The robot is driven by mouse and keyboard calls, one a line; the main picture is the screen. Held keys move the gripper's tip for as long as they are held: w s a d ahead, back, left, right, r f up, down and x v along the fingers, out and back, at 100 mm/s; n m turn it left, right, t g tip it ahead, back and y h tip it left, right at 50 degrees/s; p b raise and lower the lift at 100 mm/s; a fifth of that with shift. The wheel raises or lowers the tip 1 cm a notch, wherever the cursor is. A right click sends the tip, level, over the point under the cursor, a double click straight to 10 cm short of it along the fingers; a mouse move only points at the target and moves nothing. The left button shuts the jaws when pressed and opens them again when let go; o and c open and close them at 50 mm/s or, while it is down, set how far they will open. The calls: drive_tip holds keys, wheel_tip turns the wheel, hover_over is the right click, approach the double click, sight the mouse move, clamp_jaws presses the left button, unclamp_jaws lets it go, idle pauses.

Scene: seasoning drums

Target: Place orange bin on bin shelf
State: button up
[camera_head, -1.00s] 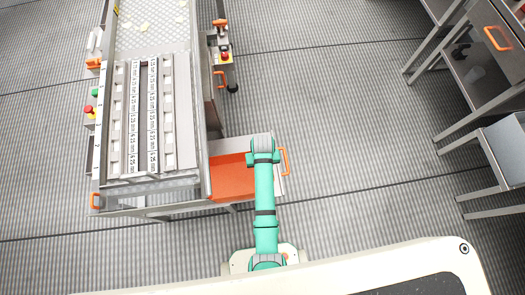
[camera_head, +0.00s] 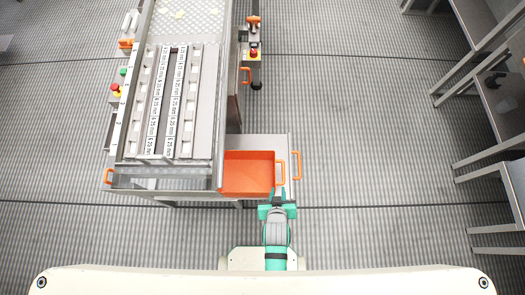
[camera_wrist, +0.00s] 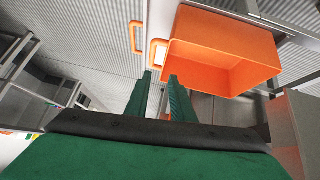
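The orange bin (camera_head: 248,176) is open-topped and looks empty. It sits on a pulled-out grey drawer (camera_head: 262,143) at the lower right of the machine. The bin's handle (camera_head: 281,173) is on its right side. In the wrist view the bin (camera_wrist: 222,60) is at the upper right, with its handle (camera_wrist: 158,52) just beyond my fingertips. My gripper (camera_head: 277,192) is at the bin's lower right corner, near the handle. In the wrist view my gripper (camera_wrist: 160,76) has its fingers apart with nothing between them. I cannot tell which place is the bin shelf.
The drawer has its own orange handle (camera_head: 296,165) to the right of the bin. The seasoning machine (camera_head: 175,105) stands at the left. Grey metal shelving (camera_head: 490,150) stands along the right edge. The floor (camera_head: 360,130) between them is clear.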

drive_tip(key=s+a+r+t, duration=0.2)
drive_tip(key=s+r, duration=0.1)
drive_tip(key=r, duration=0.6)
drive_tip(key=s+a+r+t, duration=0.2)
drive_tip(key=s+r+t, duration=0.1)
drive_tip(key=r, duration=0.5)
drive_tip(key=s+a+r+t+y, duration=0.1)
drive_tip(key=s+r, duration=0.3)
drive_tip(key=r, duration=0.5)
drive_tip(key=shift+a+r+m+t, duration=0.35)
drive_tip(key=shift+a+t, duration=0.1)
drive_tip(key=shift+t, duration=0.25)
drive_tip(key=shift+a, duration=0.15)
